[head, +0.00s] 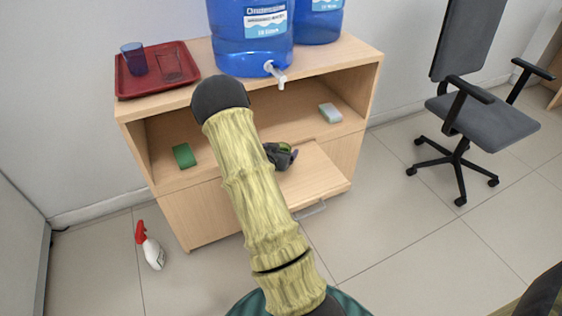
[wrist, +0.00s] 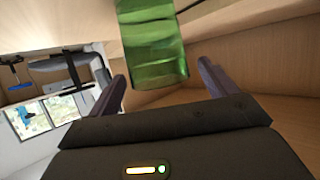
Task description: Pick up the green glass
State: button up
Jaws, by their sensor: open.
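The green glass (wrist: 152,50) is see-through and shows at the top of the wrist view, cut off by the frame edge. My gripper (wrist: 161,72) is open, with one finger to each side of the glass. I cannot tell whether either finger touches it. In the head view my gripper (head: 281,155) is low in front of the cabinet, over the pulled-out drawer (head: 318,178).
A wooden cabinet (head: 345,58) holds blue water jugs (head: 232,45) and a red tray (head: 127,88) with a blue glass (head: 135,58) and a clear reddish glass (head: 169,67). Sponges (head: 184,156) lie on its shelf. A spray bottle (head: 150,248) and an office chair (head: 480,125) stand on the floor.

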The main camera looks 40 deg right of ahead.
aim_at(284, 146)
jog(key=x, duration=0.3)
jog(key=shift+w+f+b, duration=0.1)
jog(key=shift+f+b, duration=0.1)
jog(key=shift+b, duration=0.1)
jog(key=shift+r, duration=0.1)
jog(key=shift+d, duration=0.1)
jog(key=shift+c, duration=1.2)
jog(key=c, duration=1.1)
jog(key=shift+r, duration=0.15)
notch_tip(284, 146, up, 10)
jog(key=p, duration=0.3)
